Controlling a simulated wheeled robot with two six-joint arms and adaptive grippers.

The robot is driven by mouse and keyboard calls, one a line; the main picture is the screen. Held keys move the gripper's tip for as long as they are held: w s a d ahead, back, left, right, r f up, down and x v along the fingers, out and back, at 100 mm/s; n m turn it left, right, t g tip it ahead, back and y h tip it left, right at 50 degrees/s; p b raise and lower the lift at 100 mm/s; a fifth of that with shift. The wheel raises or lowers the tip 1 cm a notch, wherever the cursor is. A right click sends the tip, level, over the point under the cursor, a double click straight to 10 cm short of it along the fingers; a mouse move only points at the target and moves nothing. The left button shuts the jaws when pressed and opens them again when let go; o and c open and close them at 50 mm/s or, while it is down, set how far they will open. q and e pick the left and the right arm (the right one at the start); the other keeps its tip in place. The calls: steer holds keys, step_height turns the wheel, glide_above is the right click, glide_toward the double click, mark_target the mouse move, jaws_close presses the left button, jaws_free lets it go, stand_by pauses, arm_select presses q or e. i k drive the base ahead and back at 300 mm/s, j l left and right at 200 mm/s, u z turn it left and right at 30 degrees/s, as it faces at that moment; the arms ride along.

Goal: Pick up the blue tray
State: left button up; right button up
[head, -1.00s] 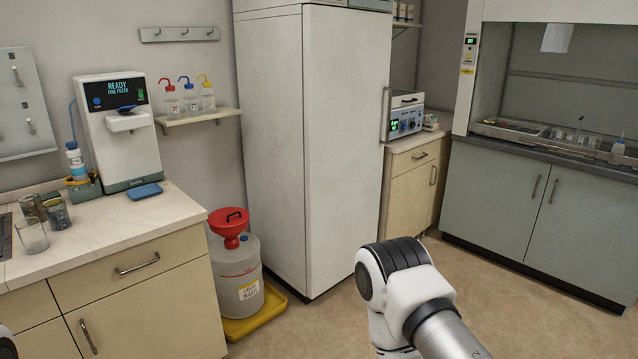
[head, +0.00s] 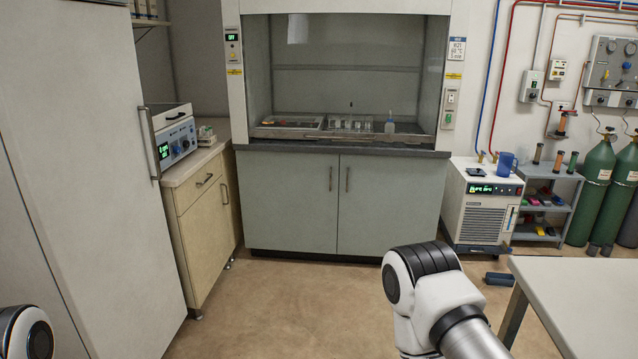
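A small dark blue tray-like item (head: 499,279) lies low on the floor to the right, just beyond the corner of a pale table. It is too small to make out in detail, and I cannot tell if it is the task's blue tray. Part of one of my arms shows at the bottom, right of centre, and part of another at the bottom left corner. Neither gripper is in view.
A fume hood (head: 345,120) stands over grey cabinets (head: 340,200) ahead. A chiller (head: 482,205) carries a blue jug (head: 506,164). Green gas cylinders (head: 597,190) and a pale table (head: 590,300) are at right, a tall white cabinet (head: 85,180) at left. The middle floor is clear.

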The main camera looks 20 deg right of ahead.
mark_target(500, 280)
steer(key=i+l+z, duration=0.25)
steer(key=i+z, duration=0.15)
steer(key=i, duration=0.7)
steer(key=i+j+z, duration=0.15)
steer(key=i+z, duration=0.25)
steer(key=i, duration=0.7)
steer(key=i+l+z, duration=0.15)
steer(key=i+z, duration=0.65)
steer(key=i, duration=0.2)
steer(key=i+j+z, duration=0.15)
steer(key=i+z, duration=0.25)
steer(key=i, duration=0.15)
steer(key=i+l+z, duration=0.1)
steer(key=i, duration=0.2)
steer(key=i+l+z, duration=0.15)
steer(key=i+l, duration=0.05)
steer(key=i, duration=0.1)
